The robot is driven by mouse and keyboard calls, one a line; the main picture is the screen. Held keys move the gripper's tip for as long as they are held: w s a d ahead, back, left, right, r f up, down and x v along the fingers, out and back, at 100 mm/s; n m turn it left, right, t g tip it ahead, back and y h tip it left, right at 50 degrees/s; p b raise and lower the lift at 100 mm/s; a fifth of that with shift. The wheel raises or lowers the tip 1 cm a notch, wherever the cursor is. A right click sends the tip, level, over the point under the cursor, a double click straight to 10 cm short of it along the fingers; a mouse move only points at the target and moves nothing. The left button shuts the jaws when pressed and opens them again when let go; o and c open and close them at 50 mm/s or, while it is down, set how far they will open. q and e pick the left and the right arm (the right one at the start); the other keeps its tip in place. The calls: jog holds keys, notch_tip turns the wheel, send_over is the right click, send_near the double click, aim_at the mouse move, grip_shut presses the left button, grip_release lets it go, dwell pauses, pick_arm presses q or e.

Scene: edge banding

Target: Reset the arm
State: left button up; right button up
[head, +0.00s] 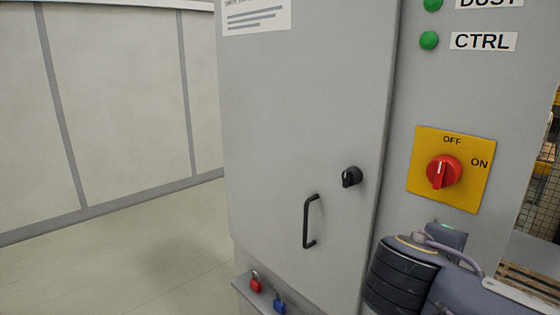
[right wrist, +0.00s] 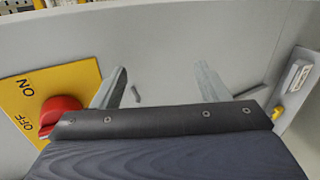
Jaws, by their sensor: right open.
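My right arm (head: 405,270) comes in at the lower right of the head view, in front of the grey cabinet and below the red rotary switch (head: 444,172). The fingers of my right gripper (right wrist: 155,88) show in the right wrist view, spread apart with nothing between them. The red switch (right wrist: 58,115) is to the left of the fingers there, on its yellow plate (right wrist: 22,92), apart from them. In the head view the switch handle stands about upright, toward OFF. My left gripper is in neither view.
The grey cabinet door (head: 300,120) has a black handle (head: 309,222) and a black lock knob (head: 351,177). A red padlock (head: 256,284) and a blue padlock (head: 279,304) are on a ledge below. Open floor (head: 130,265) lies to the left.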

jog(key=s+d+f+m+g+y, duration=0.25)
jog(key=s+f+y, duration=0.35)
jog(key=f, duration=0.6)
jog(key=s+a+f+m+y, duration=0.7)
jog(key=s+a+f, duration=0.1)
jog(key=a, duration=0.1)
jog(key=shift+s+a+m+y, duration=0.25)
jog(key=shift+m+y, duration=0.1)
jog(key=shift+y, duration=0.05)
